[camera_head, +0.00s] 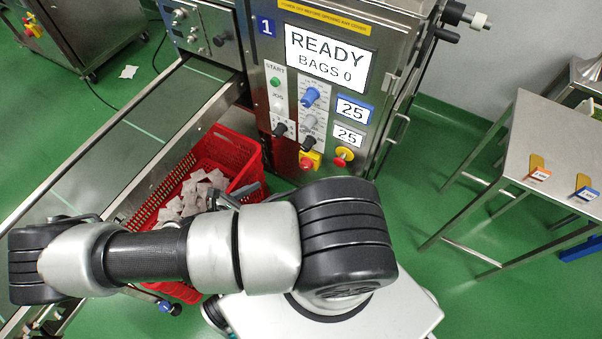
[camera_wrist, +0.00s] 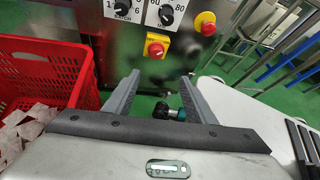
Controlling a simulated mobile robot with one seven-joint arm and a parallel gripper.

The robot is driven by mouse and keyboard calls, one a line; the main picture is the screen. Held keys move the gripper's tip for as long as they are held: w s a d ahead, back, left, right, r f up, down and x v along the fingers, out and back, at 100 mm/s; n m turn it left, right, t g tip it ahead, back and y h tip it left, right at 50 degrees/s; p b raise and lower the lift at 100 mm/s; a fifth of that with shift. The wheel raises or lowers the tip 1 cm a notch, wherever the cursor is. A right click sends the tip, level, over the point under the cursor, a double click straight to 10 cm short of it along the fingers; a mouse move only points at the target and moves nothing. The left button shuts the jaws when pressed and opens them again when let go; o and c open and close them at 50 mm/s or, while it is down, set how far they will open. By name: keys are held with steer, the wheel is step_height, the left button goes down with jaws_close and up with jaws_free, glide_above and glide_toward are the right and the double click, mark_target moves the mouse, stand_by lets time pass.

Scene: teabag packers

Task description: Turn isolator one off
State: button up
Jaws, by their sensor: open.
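Isolator one, a red rotary handle on a yellow plate (camera_head: 312,159), sits low on the front of the steel machine marked 1. In the wrist view the isolator (camera_wrist: 156,47) is ahead of my fingertips, near the top middle. The handle's exact angle is too small to tell. My gripper (camera_wrist: 160,76) is open and empty, its two grey fingers apart and pointing toward the panel below the isolator, without touching it. In the head view the gripper (camera_head: 239,190) is partly hidden behind my arm.
A red mushroom button (camera_wrist: 205,23) is right of the isolator. A red crate (camera_wrist: 38,75) of teabags stands close on the left. A conveyor (camera_head: 150,130) runs at the left. A steel table (camera_head: 560,135) stands right. The screen (camera_head: 325,58) reads READY, BAGS 0.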

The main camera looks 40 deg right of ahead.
mark_target(304, 167)
steer(key=w+d+f+n+b, duration=0.1)
steer(key=d+f, duration=0.2)
steer(key=d, duration=0.3)
steer(key=w+d+f+t+b, duration=0.1)
steer(key=w+d+f+b, duration=0.1)
steer(key=d+f, duration=0.2)
steer(key=w+d+f+n+b, duration=0.1)
steer(key=d+f, duration=0.2)
steer(key=d, duration=0.5)
steer(key=shift+w+d+f+n+h+b, duration=0.15)
steer(key=shift+w+d+n+h+b, duration=0.1)
steer(key=shift+d+n+h+b, duration=0.1)
steer(key=c, duration=1)
steer(key=shift+c, duration=0.2)
